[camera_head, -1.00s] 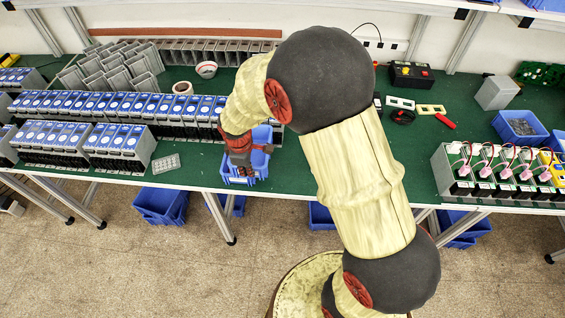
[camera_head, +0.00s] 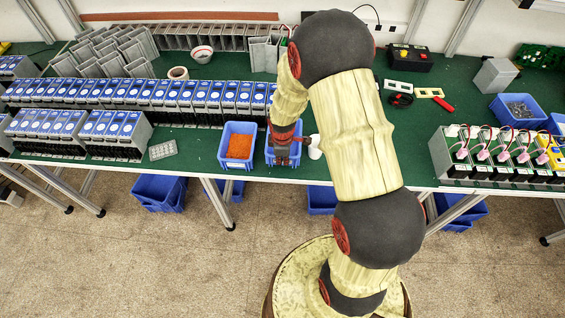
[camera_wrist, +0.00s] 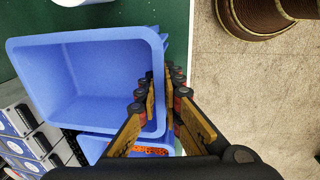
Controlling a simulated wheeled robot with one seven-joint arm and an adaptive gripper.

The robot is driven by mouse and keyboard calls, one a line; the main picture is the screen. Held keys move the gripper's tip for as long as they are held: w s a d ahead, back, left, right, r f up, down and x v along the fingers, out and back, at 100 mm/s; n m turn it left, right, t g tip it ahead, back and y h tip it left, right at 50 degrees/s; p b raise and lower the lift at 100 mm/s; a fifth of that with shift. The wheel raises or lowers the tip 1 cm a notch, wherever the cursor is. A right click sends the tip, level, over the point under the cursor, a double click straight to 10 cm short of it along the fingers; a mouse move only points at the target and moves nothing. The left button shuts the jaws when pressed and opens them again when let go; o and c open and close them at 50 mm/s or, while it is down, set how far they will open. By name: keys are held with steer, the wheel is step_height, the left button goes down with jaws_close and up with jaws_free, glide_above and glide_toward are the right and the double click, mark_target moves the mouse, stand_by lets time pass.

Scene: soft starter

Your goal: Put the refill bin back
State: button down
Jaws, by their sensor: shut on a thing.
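My gripper (camera_head: 282,160) is shut on the near wall of an empty blue bin (camera_head: 270,153) at the front edge of the green table. In the wrist view, my gripper (camera_wrist: 160,95) has one finger inside the empty blue bin (camera_wrist: 85,75) and one outside its wall. A second blue bin (camera_head: 224,158) with orange contents (camera_head: 239,146) stands just left of it. It is partly hidden in the wrist view (camera_wrist: 92,147). I cannot tell whether the held bin touches the table.
Rows of blue-topped units (camera_head: 150,92) stand behind and to the left. A white cylindrical item (camera_head: 315,150) is right of the held bin, partly hidden by my arm. A grey wired rack (camera_head: 480,172) and a blue bin of small parts (camera_head: 516,108) are at the right.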

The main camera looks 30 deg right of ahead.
steer(key=shift+f, duration=1.35)
steer(key=shift+f, duration=0.1)
steer(key=c, duration=2)
jaws_free()
steer(key=shift+o, duration=0.2)
steer(key=s+a+r+m+t+p, duration=0.1)
steer(key=s+a+r+m, duration=0.15)
steer(key=r, duration=1.15)
steer(key=s+a+r+m+t, duration=0.1)
steer(key=s+a+r+m, duration=0.15)
steer(key=r, duration=1.15)
steer(key=s+a+r+m+t, duration=0.1)
steer(key=s+a+r+m, duration=0.2)
steer(key=s+r, duration=0.3)
steer(key=s+a+r+m+t+y, duration=0.1)
steer(key=s+a+r+m, duration=0.2)
steer(key=s+r, duration=0.4)
steer(key=s, duration=0.3)
steer(key=shift+a, duration=0.35)
